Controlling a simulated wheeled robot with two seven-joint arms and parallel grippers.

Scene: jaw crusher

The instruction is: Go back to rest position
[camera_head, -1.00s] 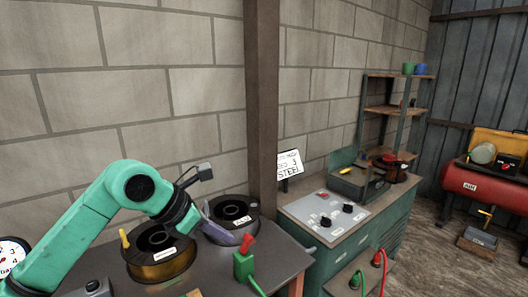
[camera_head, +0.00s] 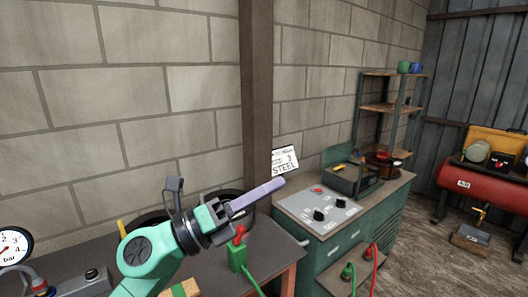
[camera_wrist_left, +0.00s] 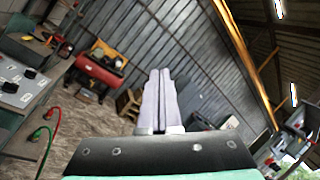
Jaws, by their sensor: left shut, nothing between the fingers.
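My left gripper (camera_head: 258,198) is in the head view, raised above the dark workbench on a green arm that comes in from the lower left. Its purple-grey fingers lie together with nothing between them and point right, toward the grey control panel. In the left wrist view the fingers (camera_wrist_left: 160,96) also lie together, in front of the corrugated wall. The gripper touches nothing that I can see. My right gripper is not in view.
Spools on the workbench (camera_head: 262,240) are mostly hidden behind my arm. A green switch box (camera_head: 237,256) with a red lever stands close below the gripper. A control panel (camera_head: 318,208), a pressure gauge (camera_head: 12,246) and a red tank (camera_head: 475,187) are around. A brown post (camera_head: 257,90) stands behind.

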